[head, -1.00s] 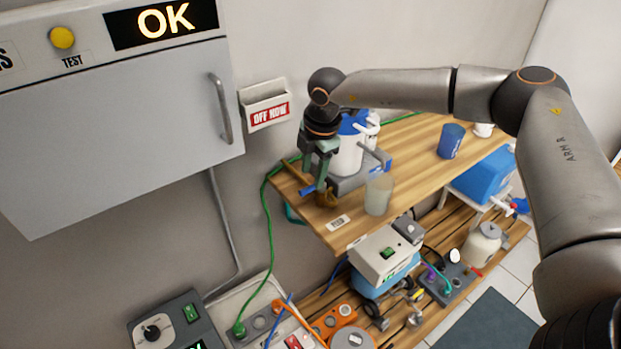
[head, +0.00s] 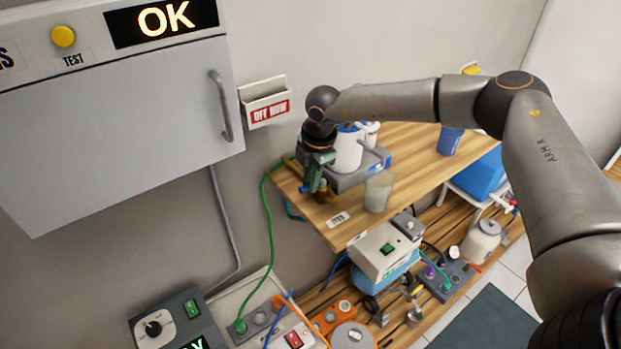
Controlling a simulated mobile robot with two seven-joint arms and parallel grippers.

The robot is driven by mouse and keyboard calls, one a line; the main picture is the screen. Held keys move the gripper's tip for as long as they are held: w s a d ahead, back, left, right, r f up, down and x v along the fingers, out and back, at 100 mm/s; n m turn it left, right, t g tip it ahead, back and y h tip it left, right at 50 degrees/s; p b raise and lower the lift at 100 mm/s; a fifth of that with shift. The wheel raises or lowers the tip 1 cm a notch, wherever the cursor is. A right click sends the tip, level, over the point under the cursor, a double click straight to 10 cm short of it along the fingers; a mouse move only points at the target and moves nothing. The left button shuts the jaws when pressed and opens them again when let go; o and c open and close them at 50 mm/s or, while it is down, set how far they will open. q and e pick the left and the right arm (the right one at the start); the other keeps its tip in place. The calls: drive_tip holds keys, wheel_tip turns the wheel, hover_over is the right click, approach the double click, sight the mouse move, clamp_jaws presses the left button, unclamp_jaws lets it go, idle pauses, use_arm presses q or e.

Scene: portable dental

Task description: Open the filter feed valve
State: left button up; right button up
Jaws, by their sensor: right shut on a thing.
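The filter feed valve is a small brass-coloured body (head: 327,196) with a blue lever (head: 306,188), at the left end of the wooden worktop. My right gripper (head: 316,184) reaches down onto it from above and is shut on the blue lever. The fingers and wrist hide most of the lever, so its exact angle is hard to tell. Just right of the gripper a white filter canister (head: 349,152) with a blue top stands on a grey base (head: 362,178). My left gripper is out of view.
A clear cup (head: 378,193) of cloudy liquid stands close right of the valve on the worktop (head: 415,150). A green hose (head: 266,225) hangs left of it. A blue cup (head: 450,140) stands farther right. A grey cabinet (head: 120,130) fills the upper left.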

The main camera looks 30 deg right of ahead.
clamp_jaws()
